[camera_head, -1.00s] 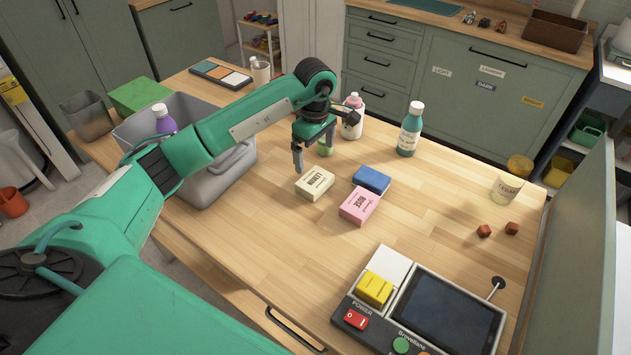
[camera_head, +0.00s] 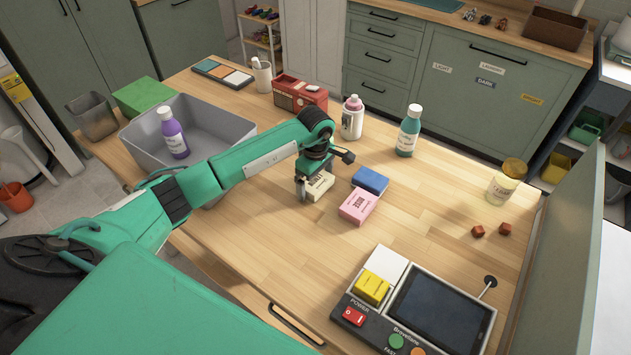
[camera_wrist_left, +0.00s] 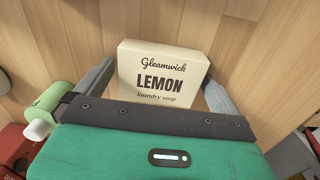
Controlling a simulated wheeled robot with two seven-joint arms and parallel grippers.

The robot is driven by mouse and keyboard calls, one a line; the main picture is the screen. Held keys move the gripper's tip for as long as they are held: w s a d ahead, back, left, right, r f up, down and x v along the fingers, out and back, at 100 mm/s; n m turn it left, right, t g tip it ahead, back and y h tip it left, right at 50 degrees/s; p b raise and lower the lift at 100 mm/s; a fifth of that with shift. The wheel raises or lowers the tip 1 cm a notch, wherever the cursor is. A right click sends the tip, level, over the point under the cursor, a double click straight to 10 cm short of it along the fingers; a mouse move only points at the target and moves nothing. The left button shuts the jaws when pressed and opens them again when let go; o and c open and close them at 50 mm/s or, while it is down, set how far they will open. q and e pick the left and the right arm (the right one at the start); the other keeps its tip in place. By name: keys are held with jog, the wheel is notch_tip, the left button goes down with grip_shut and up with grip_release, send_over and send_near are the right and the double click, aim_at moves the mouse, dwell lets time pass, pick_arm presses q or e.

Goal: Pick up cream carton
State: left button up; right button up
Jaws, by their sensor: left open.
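The cream carton (camera_head: 320,185) lies on the wooden table. In the left wrist view the cream carton (camera_wrist_left: 163,72) reads "Gleamwick LEMON laundry soap". My left gripper (camera_head: 303,194) is down at the carton, and its body hides part of it. In the left wrist view the fingers of my left gripper (camera_wrist_left: 158,85) stand on either side of the carton, open, with the carton between them. Whether a finger touches it I cannot tell. My right gripper is in neither view.
A pink carton (camera_head: 358,206) and a blue carton (camera_head: 370,180) lie just right of the cream one. A grey bin (camera_head: 222,130) holds a purple bottle (camera_head: 173,135). A white bottle (camera_head: 352,118), a teal bottle (camera_head: 408,133) and a red radio (camera_head: 300,94) stand behind.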

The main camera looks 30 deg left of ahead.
pick_arm(q)
jog(key=c, duration=0.9)
jog(key=shift+c, duration=0.2)
